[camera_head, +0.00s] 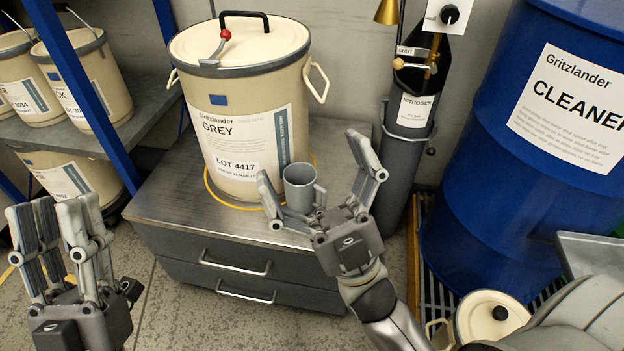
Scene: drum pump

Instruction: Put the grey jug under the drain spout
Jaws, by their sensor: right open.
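The grey jug (300,186) stands upright, apparently on the metal cabinet top, in front of the cream drum (250,110) labelled GREY. Its handle points right. My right gripper (318,177) is open, with one finger at the jug's left and the other well to its right; the jug is between them. I cannot tell whether the left finger touches it. A grey lever with a red knob (225,35) is on the drum's lid. I cannot make out a drain spout. My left gripper (52,208) is at the lower left, empty, its fingers apart.
The cabinet (170,215) has two drawers. A yellow ring (222,201) lies around the drum's foot. A nitrogen cylinder (398,170) and a blue CLEANER drum (490,190) stand to the right. Cream pails (90,80) fill a blue-framed shelf at left. A lidded pail (490,315) is at lower right.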

